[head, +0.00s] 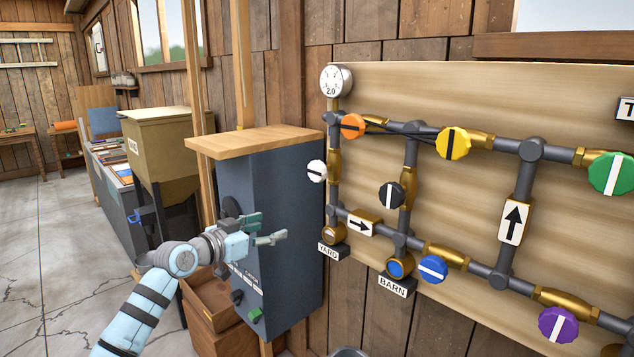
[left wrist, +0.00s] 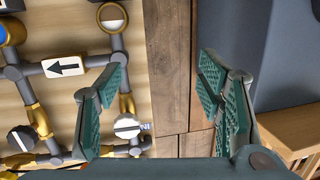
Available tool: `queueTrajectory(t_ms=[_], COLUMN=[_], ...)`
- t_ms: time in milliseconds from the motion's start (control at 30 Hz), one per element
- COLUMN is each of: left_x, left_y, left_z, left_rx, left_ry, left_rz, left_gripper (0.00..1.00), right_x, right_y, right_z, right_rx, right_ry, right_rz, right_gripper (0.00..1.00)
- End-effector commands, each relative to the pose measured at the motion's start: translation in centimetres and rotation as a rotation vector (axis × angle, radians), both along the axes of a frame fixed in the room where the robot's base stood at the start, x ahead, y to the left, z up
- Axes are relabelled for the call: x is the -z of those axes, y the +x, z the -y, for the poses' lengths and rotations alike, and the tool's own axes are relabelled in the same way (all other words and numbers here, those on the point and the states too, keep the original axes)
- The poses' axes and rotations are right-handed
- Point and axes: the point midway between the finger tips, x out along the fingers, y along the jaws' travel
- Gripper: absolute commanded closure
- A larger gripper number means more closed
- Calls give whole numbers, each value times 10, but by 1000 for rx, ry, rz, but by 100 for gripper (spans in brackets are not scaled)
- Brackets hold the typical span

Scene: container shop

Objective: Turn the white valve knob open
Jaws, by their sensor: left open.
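The white valve knob (head: 317,171) sits on the left vertical pipe of the pipe board, below the gauge. Its dark stripe runs roughly sideways. My left gripper (head: 268,230) is open and empty, in front of the blue-grey cabinet, to the left of and lower than the knob. In the left wrist view my fingers (left wrist: 163,78) are spread wide with wooden wall planks between them. The knob is not between the fingers. My right gripper is not in view.
Black (head: 391,195), orange (head: 352,126), yellow (head: 453,142) and blue (head: 432,269) knobs are close by on the pipes. The blue-grey cabinet (head: 285,205) with a wooden top (head: 262,140) stands left of the board. A pressure gauge (head: 336,81) is above.

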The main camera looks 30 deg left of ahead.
Motion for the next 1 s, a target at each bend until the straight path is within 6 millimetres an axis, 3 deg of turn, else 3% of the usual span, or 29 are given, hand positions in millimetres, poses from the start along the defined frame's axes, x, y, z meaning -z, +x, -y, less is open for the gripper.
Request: queueTrajectory(t_ms=[33,100,200,367,700,833,1000], left_x=[-46,-93,-125,-133,-130,-129,-127], left_y=[-9,-24,-34,-14,74,91,98], left_z=[10,25,38,50,80,84,87], left_rx=[55,122,172,185,181,178,179], left_ry=[33,68,94,90,91,92,96], left_rz=[72,140,184,192,188,189,187], left_gripper=[39,39,39,39,39,39,39], right_x=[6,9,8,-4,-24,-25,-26], right_y=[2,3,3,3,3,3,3], right_z=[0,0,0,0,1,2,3], right_rx=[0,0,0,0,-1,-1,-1], right_ry=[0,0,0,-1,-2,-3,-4], right_rz=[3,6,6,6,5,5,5], right_gripper=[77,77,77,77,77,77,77])
